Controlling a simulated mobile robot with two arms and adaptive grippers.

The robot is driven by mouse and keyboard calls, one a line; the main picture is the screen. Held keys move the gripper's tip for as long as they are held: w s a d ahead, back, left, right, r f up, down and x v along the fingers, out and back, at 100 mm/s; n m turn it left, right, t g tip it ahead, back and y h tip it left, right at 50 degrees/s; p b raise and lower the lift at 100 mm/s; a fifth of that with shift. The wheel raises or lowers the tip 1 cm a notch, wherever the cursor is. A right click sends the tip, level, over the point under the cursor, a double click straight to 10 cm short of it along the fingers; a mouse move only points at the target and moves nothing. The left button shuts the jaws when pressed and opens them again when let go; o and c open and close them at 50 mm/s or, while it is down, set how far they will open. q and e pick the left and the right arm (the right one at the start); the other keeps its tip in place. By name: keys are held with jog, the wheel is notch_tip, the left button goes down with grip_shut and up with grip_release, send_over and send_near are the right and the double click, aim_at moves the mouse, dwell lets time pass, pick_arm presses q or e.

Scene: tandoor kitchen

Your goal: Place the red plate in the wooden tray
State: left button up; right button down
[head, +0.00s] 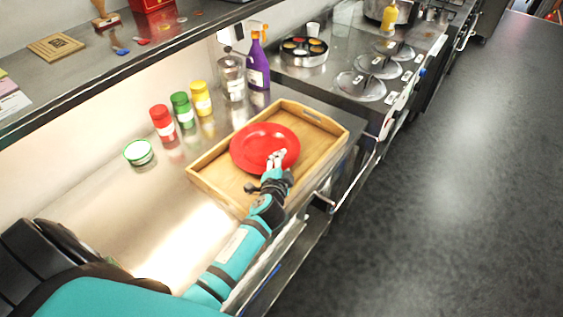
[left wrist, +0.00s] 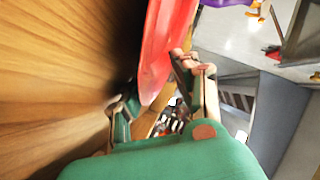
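The red plate (head: 264,146) is over the wooden tray (head: 318,118), within its outline in the head view. I cannot tell if it touches the tray floor. My left gripper (head: 276,160) is at the plate's near right rim. In the left wrist view, the plate (left wrist: 165,45) is seen nearly edge-on with its rim between the two fingers of my left gripper (left wrist: 158,82). The fingers appear closed on the rim. The brown wood surface (left wrist: 60,60) fills the left of that view. My right gripper is not in view.
Red (head: 162,123), green (head: 182,110) and yellow (head: 201,98) jars stand behind the tray, with a purple spray bottle (head: 257,62). A small green-rimmed bowl (head: 139,152) sits left. A round spice box (head: 300,51) is beyond.

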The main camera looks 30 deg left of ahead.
pick_arm(q)
jog(key=shift+r, duration=0.1)
jog(key=shift+r+p, duration=0.25)
jog(key=shift+p, duration=0.05)
jog(key=shift+r+p, duration=0.5)
jog(key=shift+r, duration=0.05)
jog(key=v, duration=0.3)
jog(key=b+v, duration=0.1)
jog(key=v, duration=0.3)
jog(key=b+v, duration=0.1)
jog(key=v, duration=0.3)
jog(key=shift+s+d+f, duration=0.1)
jog(key=shift+f, duration=0.25)
jog(key=shift+s+d+r, duration=0.1)
jog(key=shift+s+r, duration=0.1)
jog(key=shift+s, duration=0.2)
